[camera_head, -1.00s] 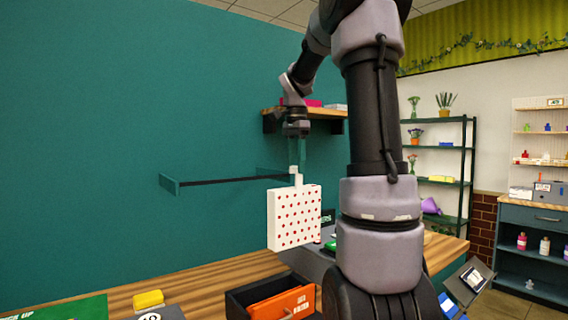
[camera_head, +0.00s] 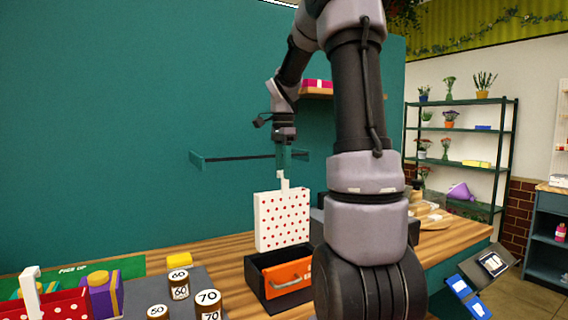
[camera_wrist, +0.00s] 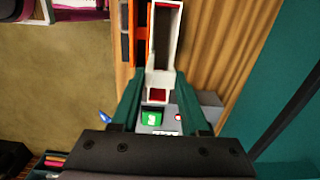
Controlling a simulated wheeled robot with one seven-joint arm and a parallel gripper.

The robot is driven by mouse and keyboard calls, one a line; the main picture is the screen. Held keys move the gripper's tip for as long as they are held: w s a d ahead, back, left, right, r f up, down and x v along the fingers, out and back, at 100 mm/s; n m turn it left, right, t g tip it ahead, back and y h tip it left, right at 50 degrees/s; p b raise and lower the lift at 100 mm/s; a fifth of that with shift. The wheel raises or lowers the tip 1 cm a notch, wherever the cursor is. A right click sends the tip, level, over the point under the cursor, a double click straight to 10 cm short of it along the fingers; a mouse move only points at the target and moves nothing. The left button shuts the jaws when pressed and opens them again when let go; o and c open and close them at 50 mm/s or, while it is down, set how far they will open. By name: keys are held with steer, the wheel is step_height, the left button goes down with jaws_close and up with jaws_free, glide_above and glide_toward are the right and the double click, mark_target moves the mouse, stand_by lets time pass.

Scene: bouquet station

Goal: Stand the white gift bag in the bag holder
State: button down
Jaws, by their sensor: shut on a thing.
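The white gift bag (camera_head: 283,221) with red dots hangs upright from my gripper (camera_head: 283,172) in the head view. My gripper is shut on its white handle. In the wrist view the bag's open top (camera_wrist: 165,40) shows beyond the handle (camera_wrist: 157,95), between my green fingers (camera_wrist: 160,112). A black open-topped box with an orange front (camera_head: 289,277), which looks like the bag holder, stands on the counter right below the bag. The bag's lower edge appears at the box's back rim; I cannot tell whether it is inside or above.
Numbered jars (camera_head: 208,303), a yellow block (camera_head: 179,259), a purple box (camera_head: 103,293) and a red dotted basket (camera_head: 52,304) stand on the left. A dark rail (camera_head: 240,158) runs along the green wall (camera_head: 120,120) behind. Bare wooden counter (camera_head: 225,255) shows beside the box.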

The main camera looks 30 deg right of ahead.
mark_target(283, 201)
steer(key=shift+f, duration=5.1)
steer(key=shift+c, duration=1.6)
jaws_free()
step_height(283, 201, up, 11)
steer(key=shift+d+f, duration=0.1)
